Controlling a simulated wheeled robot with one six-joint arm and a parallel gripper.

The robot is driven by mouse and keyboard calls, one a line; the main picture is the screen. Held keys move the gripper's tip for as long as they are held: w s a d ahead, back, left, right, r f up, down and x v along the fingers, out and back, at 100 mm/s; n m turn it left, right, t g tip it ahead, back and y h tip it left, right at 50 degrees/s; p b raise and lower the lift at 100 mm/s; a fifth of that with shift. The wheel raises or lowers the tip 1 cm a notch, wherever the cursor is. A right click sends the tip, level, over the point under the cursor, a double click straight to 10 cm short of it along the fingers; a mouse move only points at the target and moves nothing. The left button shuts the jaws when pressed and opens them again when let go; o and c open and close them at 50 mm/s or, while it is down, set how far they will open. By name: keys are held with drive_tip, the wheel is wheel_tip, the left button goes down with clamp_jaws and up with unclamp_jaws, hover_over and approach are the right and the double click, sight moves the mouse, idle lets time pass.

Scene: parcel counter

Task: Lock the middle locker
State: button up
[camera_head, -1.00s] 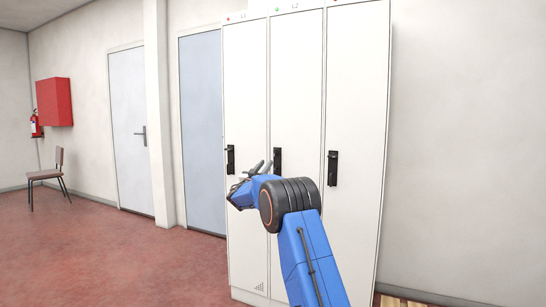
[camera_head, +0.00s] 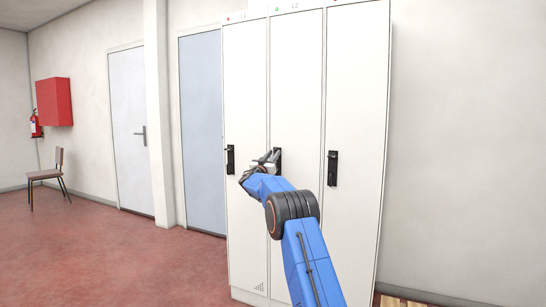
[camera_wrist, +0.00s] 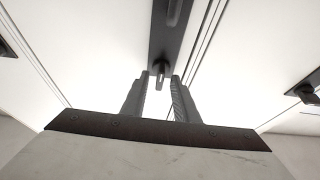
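The middle locker (camera_head: 296,100), marked L2, has a closed white door and a green light (camera_head: 277,9) at its top. Its black handle plate (camera_head: 278,153) is partly hidden behind my gripper (camera_head: 267,158). In the wrist view the plate (camera_wrist: 170,40) comes down from the top edge, with a small dark turn knob or key (camera_wrist: 161,69) at its lower end. My gripper (camera_wrist: 159,78) is open there, its fingertips on either side of the knob with a gap showing. I cannot tell whether the fingers touch it.
The left locker (camera_head: 246,90), marked L1, has a red light and a black handle (camera_head: 230,159). The right locker (camera_head: 355,90) is closed, with its own black handle (camera_head: 333,168). A chair (camera_head: 49,175) stands far left; the red floor (camera_head: 120,255) between is clear.

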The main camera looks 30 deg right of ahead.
clamp_jaws()
drive_tip(key=shift+n, duration=0.3)
drive_tip(key=shift+s+d+r+n+t+y, duration=0.1)
drive_tip(key=shift+n+t+y, duration=0.25)
drive_tip(key=shift+n+y, duration=2.1)
drive_tip(key=shift+s+d+r+n+t+y, duration=0.1)
drive_tip(key=shift+n+t+y, duration=0.3)
drive_tip(key=shift+n, duration=4.1)
drive_tip(key=shift+s+r+n+t+y, duration=0.1)
drive_tip(key=shift+n+t+y, duration=0.25)
drive_tip(key=shift+n+y, duration=2.05)
drive_tip(key=shift+n+h, duration=0.95)
drive_tip(key=shift+n, duration=0.7)
